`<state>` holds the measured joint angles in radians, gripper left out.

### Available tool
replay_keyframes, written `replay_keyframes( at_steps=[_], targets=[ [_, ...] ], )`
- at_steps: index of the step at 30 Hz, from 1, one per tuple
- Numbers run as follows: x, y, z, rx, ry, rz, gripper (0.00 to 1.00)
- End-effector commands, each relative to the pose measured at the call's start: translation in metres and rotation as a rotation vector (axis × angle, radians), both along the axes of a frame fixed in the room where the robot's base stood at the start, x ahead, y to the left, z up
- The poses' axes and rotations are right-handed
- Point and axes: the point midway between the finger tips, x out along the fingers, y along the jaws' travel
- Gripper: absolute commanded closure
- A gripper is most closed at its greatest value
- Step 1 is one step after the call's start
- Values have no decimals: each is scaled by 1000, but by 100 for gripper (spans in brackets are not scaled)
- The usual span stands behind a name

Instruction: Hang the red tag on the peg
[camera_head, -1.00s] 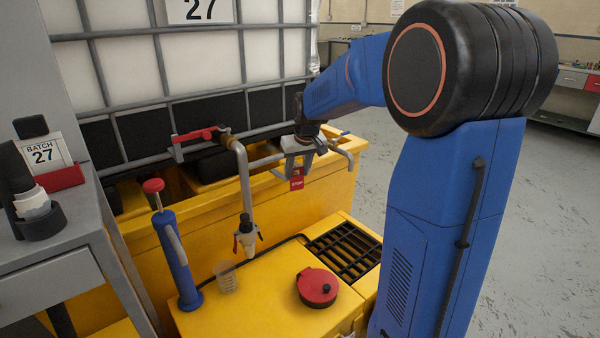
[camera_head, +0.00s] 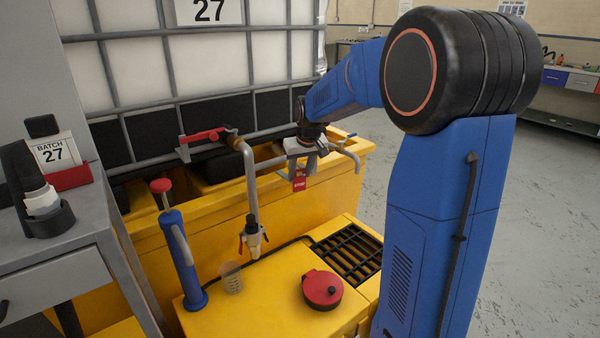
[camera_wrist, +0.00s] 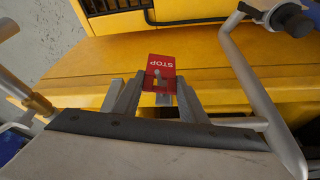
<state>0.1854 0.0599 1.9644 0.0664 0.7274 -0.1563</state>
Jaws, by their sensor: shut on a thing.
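The red tag (camera_head: 300,182) with white STOP lettering hangs below my gripper (camera_head: 302,160), in front of the yellow bund wall. In the wrist view the tag (camera_wrist: 161,66) sits at the ends of the grey fingers of my gripper (camera_wrist: 155,96). The gripper is shut on the tag near its edge. A small grey pin-like shape (camera_wrist: 157,75) shows against the tag. I cannot tell whether it is the peg or part of the tag. The peg is not clearly made out in the head view.
A bent grey pipe with a red-handled valve (camera_head: 205,135) stands left of my gripper. Another curved pipe end (camera_head: 350,157) is close on its right. Below are a blue hand pump (camera_head: 182,262), a clear beaker (camera_head: 231,278), a red-lidded pot (camera_head: 322,289) and a black grate (camera_head: 348,252).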

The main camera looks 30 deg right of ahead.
Motion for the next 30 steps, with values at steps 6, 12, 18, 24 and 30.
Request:
replay_keyframes(
  at_steps=[6,12,18,24,30],
  targets=[
    [0,0,0,0,0,0,83],
    [0,0,0,0,0,0,40],
    [0,0,0,0,0,0,40],
    [-4,0,12,0,-3,0,40],
    [-18,1,45,-1,-4,0,40]
  ],
)
